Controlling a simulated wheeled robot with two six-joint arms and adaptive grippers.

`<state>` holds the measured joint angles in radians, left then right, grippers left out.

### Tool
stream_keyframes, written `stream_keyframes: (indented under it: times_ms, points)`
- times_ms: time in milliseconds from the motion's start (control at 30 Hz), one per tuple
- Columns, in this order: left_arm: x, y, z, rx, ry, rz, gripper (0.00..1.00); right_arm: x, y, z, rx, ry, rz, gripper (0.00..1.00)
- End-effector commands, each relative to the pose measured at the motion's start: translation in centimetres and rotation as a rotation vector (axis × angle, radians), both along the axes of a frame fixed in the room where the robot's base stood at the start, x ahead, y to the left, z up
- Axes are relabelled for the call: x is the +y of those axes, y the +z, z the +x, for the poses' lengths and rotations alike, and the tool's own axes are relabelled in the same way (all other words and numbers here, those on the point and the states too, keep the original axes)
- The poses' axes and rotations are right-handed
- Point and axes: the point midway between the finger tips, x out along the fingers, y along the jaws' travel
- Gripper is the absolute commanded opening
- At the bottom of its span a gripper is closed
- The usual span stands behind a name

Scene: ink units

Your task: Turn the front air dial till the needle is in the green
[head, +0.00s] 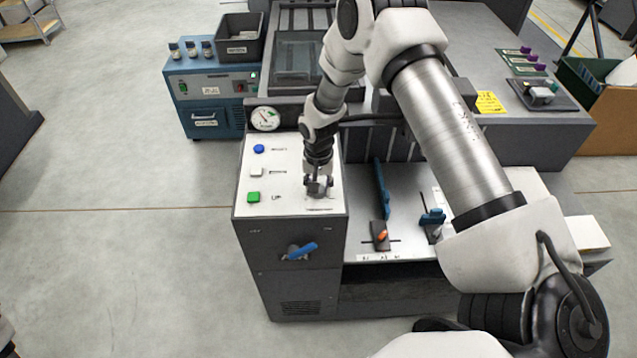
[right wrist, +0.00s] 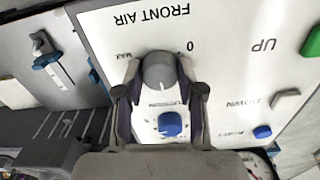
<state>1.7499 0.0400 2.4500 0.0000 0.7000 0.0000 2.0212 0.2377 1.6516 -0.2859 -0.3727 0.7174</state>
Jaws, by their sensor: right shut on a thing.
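The grey front air dial (right wrist: 159,71) stands on the white panel (head: 288,165), between inverted 0 and MAX marks in the right wrist view. A pale line on its face points down in that view. My right gripper (right wrist: 160,82) is shut on the dial, one finger on each side. In the head view my right gripper (head: 318,186) points down at the panel's right side and largely hides the dial. The round white gauge (head: 265,118) stands behind the panel, with a small green zone; its needle is too small to read surely. My left gripper is out of view.
Blue (head: 259,149), white (head: 256,172) and green (head: 253,197) buttons line the panel's left side. A second blue knob (right wrist: 170,123) sits close by my fingers. A blue lever (head: 301,251) sticks out from the front face. Blue-handled sliders (head: 433,217) stand to the right.

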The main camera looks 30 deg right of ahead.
Motion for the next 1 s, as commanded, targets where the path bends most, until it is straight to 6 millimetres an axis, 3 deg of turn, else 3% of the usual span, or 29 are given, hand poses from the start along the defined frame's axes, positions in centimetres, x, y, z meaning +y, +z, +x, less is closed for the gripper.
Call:
stream_keyframes:
  times_ms: [400, 1000]
  points:
    - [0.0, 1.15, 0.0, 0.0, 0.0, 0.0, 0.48, 0.04, -0.19, -0.29, 0.008, -0.233, 0.0, 0.03]
    - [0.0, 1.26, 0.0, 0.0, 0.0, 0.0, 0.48, 0.02, -0.21, -0.22, 0.006, -0.273, 0.0, 0.03]
